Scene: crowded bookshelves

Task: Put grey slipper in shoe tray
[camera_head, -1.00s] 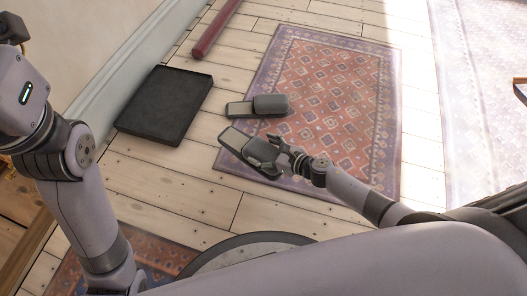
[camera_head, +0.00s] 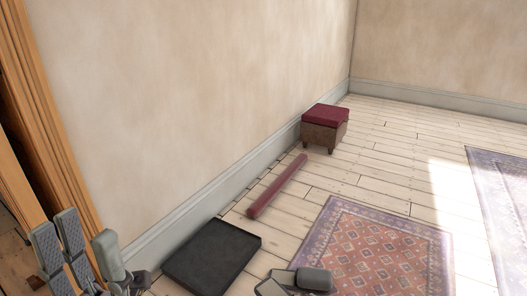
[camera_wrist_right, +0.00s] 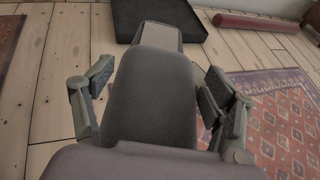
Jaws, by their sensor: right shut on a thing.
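The shoe tray is a flat black tray (camera_head: 212,258) on the plank floor by the wall, also at the top of the right wrist view (camera_wrist_right: 205,28). A grey slipper (camera_wrist_right: 155,100) with a paler insole fills the middle of the right wrist view. My right gripper (camera_wrist_right: 152,82) has a finger on each side of it and is shut on it. My left gripper (camera_head: 90,243) is open and empty at lower left.
A dark red roll (camera_head: 277,186) lies on the floor beyond the tray. A red-topped footstool (camera_head: 326,128) stands further back by the wall. A patterned rug (camera_head: 385,255) lies right of the tray. A wooden frame (camera_head: 50,120) rises at the left. Open floor lies between.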

